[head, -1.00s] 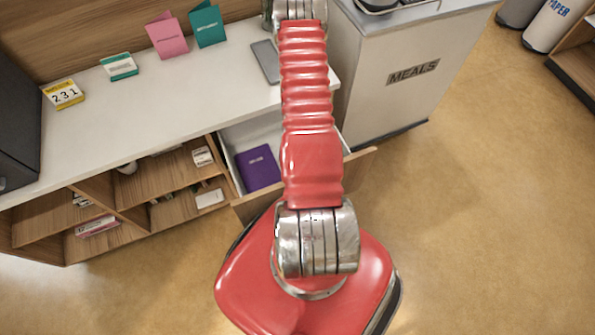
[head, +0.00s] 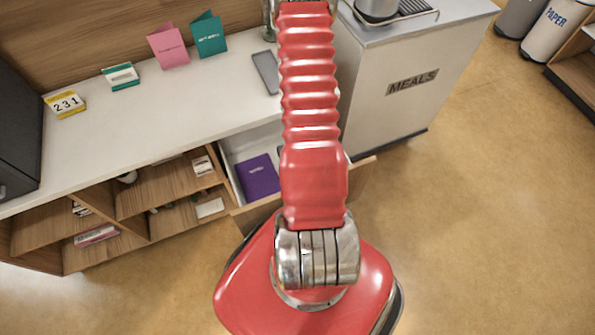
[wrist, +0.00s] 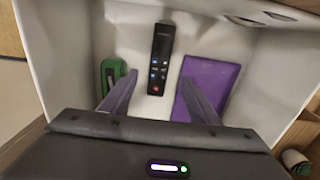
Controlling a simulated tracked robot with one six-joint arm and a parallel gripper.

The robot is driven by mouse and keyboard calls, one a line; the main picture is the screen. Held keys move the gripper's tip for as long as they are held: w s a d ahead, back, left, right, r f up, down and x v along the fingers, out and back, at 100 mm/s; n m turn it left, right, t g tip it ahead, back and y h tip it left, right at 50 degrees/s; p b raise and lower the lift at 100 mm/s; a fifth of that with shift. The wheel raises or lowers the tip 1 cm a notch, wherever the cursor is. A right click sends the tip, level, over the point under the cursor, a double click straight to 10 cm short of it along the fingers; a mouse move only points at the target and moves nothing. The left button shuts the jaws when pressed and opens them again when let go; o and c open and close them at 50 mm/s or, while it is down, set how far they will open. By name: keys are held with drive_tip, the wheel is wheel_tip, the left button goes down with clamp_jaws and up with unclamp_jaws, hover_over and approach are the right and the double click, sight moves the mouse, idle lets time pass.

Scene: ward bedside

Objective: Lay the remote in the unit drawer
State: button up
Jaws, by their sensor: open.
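The remote (wrist: 160,62), slim and black with small buttons and a red one, lies on the pale floor of the open unit drawer (wrist: 122,34) in the wrist view. My gripper (wrist: 160,77) is open, its two fingers spread on either side of the remote's lower end, with gaps between them and it. I cannot tell how high the fingertips are above the drawer floor. In the head view the drawer (head: 236,146) is pulled out below the counter; my arm hides part of it, and the remote and gripper cannot be made out there.
A purple book (wrist: 212,84) lies right of the remote in the drawer, partly behind a finger. A green item (wrist: 112,74) lies left. The white counter (head: 190,105) carries cards, a calendar and a grey flat device (head: 266,72). A meals cart (head: 400,90) stands close right.

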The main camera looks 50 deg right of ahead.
drive_tip(key=shift+r, duration=0.4)
idle(0.5)
drive_tip(key=w+a+r+n+t, duration=0.1)
drive_tip(key=w+a+r, duration=0.25)
drive_tip(key=r, duration=0.55)
drive_tip(key=w+a+r+n+t+h, duration=0.1)
drive_tip(key=w+a+r, duration=0.3)
drive_tip(key=r, duration=0.6)
drive_tip(key=w+a+r+n, duration=0.1)
drive_tip(key=w+a+r, duration=0.2)
drive_tip(key=w+r, duration=0.45)
drive_tip(key=s+a+r+n+t, duration=0.1)
drive_tip(key=s+a+r, duration=0.3)
drive_tip(key=a+r, duration=0.2)
drive_tip(key=s+a+r+n+t, duration=0.1)
drive_tip(key=s+a+r, duration=0.3)
drive_tip(key=r, duration=0.5)
drive_tip(key=s+a+r+n+t+y, duration=0.1)
drive_tip(key=s+a+r, duration=0.3)
drive_tip(key=a+r, duration=0.3)
drive_tip(key=shift+a+r+t, duration=0.3)
drive_tip(key=shift+a+r, duration=0.1)
drive_tip(key=shift+a, duration=0.7)
